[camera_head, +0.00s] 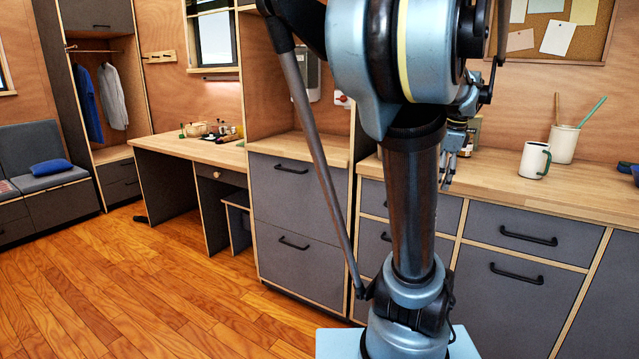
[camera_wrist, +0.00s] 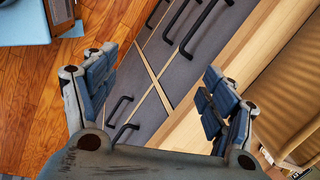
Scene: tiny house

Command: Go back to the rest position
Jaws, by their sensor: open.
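My gripper (camera_wrist: 158,92) is open in the wrist view, with its two blue-grey fingers spread wide. Nothing is between the fingers. Below them the wrist view shows the grey drawer fronts (camera_wrist: 197,55) and the edge of the wooden counter (camera_wrist: 215,70).
A white mug (camera_head: 534,160) with a green handle and a white pot (camera_head: 563,143) holding sticks stand on the counter (camera_head: 500,182) to the right. A desk (camera_head: 180,148) with small items stands at left. The wooden floor (camera_head: 130,280) at left is clear.

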